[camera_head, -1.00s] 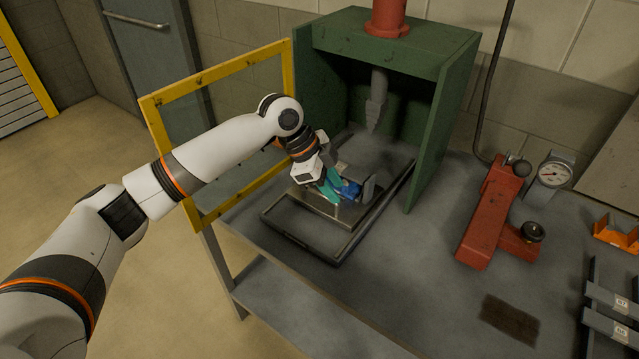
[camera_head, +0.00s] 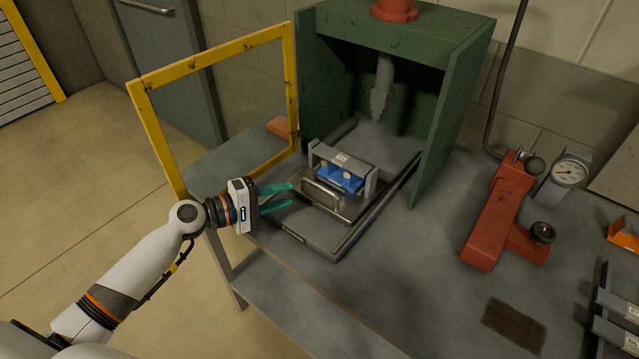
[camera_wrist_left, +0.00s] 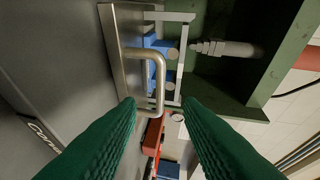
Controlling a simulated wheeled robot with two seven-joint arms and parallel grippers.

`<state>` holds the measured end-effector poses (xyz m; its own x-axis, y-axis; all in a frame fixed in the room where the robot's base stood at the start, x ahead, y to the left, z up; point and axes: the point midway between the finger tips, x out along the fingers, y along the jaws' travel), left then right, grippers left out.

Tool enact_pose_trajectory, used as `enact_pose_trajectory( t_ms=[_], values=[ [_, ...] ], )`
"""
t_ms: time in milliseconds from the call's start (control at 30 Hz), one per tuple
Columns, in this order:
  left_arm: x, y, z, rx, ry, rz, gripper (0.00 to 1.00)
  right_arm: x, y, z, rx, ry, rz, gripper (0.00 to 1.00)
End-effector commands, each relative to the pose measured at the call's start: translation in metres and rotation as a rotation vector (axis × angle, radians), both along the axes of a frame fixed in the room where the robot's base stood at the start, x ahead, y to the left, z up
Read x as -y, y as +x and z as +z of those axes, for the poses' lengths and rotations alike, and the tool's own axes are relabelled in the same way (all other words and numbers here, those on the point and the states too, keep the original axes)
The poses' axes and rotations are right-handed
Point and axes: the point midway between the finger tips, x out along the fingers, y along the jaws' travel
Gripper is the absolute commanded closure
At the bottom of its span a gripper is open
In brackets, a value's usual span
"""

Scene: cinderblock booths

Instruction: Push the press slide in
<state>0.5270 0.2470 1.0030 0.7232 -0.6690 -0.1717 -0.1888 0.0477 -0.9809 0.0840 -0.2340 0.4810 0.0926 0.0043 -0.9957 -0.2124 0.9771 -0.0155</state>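The press slide (camera_head: 349,207) is a metal plate with a raised bar handle (camera_head: 322,193) at its front. It sits on dark rails (camera_head: 306,249) that run into the green press (camera_head: 435,130), and it stands out in front of the press. A grey fixture with a blue part (camera_head: 340,179) is on the slide. My left gripper (camera_head: 279,198) is open, its teal fingers apart just left of the handle and not around it. In the left wrist view the handle (camera_wrist_left: 160,75) lies ahead of the open fingers (camera_wrist_left: 160,105). My right gripper is not in view.
A yellow-framed guard (camera_head: 293,85) stands open at the left of the press. The press ram (camera_head: 381,90) hangs above the rails. A red hand pump (camera_head: 492,215) and a gauge (camera_head: 568,174) stand to the right. The bench front is clear.

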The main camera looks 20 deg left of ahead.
Motion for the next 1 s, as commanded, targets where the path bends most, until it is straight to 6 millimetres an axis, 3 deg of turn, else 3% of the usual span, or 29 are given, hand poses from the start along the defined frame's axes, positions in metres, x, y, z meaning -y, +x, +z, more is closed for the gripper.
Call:
enact_pose_trajectory(
  t_ms=[433, 900, 1000],
  values=[
    [0.057, 0.061, -0.012, 0.001, 0.001, -0.003, 0.67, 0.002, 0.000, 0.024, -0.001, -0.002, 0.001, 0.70],
    [0.067, 0.070, -0.017, 0.001, 0.005, -0.004, 0.67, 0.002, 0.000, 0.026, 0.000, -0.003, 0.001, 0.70],
    [0.067, 0.070, -0.017, 0.001, 0.005, -0.004, 0.81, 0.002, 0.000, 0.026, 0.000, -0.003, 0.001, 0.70]
  ],
)
